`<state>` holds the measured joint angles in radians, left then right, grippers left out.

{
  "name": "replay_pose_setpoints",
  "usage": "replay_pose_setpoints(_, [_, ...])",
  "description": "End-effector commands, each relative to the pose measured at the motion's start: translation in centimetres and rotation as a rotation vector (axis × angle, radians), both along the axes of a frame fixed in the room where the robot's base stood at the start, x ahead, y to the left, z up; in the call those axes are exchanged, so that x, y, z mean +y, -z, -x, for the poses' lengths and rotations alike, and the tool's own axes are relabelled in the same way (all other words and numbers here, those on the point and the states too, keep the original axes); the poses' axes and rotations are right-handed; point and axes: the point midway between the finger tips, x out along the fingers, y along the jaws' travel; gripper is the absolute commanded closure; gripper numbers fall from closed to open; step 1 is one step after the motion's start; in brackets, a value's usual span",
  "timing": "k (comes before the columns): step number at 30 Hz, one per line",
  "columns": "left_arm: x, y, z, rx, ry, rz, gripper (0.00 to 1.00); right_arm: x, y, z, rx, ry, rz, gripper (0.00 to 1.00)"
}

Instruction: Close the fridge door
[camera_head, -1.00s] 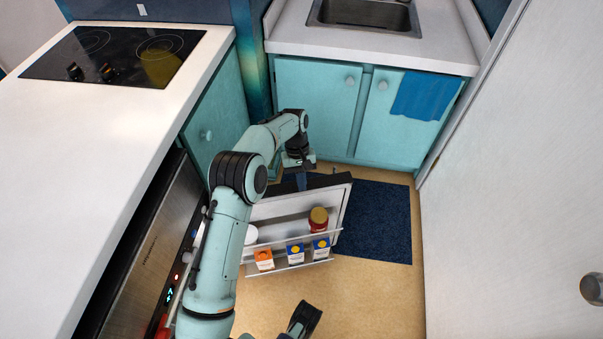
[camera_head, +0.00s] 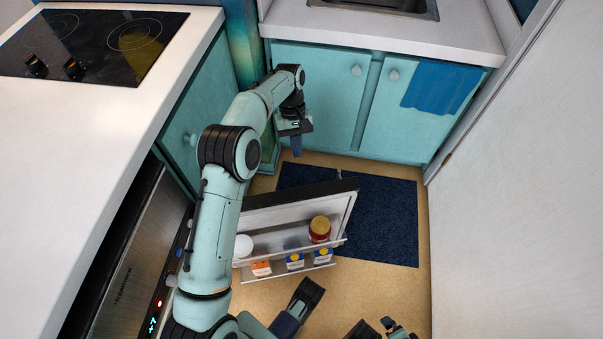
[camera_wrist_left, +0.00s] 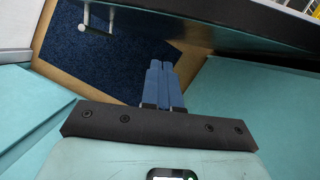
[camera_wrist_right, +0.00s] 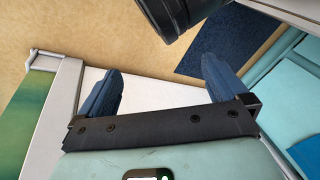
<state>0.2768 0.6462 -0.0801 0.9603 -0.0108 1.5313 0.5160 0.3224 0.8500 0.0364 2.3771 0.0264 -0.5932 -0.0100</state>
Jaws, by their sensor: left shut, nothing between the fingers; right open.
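The fridge door (camera_head: 290,204) stands open in the head view. Its inner shelves face me and hold a red jar with a tan lid, a round white item and several small cartons. In the left wrist view the door's dark edge (camera_wrist_left: 225,28) runs across the top. My left gripper (camera_head: 297,150) is on the far side of the door, beside the teal cabinets and apart from the door. Its blue fingers (camera_wrist_left: 163,85) are shut and empty. My right gripper (camera_wrist_right: 160,85) is open, with a pale surface behind its fingers; what that surface is, I cannot tell.
A dark blue mat (camera_head: 385,215) lies on the tan floor right of the door. Teal sink cabinets (camera_head: 415,115) with a blue towel (camera_head: 440,90) stand behind. The counter (camera_head: 75,140) with a cooktop is left, a white wall or door (camera_head: 530,190) right.

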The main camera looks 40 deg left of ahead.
Motion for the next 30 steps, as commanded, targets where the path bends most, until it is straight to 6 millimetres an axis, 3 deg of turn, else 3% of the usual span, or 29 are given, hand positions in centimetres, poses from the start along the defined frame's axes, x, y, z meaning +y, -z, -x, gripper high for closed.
replay_pose_setpoints(4, [-1.0,3.3,0.9,0.004,0.002,0.002,1.0,-0.5,1.1,-0.7,-0.014,0.01,0.012,0.0])
replay_pose_setpoints(8, [-1.9,5.7,1.5,0.003,0.003,0.002,1.0,-0.7,2.2,0.6,0.029,0.011,0.009,0.0])
replay_pose_setpoints(18, [-4.4,5.2,3.6,-0.001,0.001,-0.001,1.0,-0.8,2.9,1.5,0.057,0.013,0.008,0.0])
replay_pose_setpoints(30, [-4.7,5.2,3.8,-0.002,0.001,0.0,1.0,-0.9,3.0,1.6,0.063,0.013,0.008,0.0])
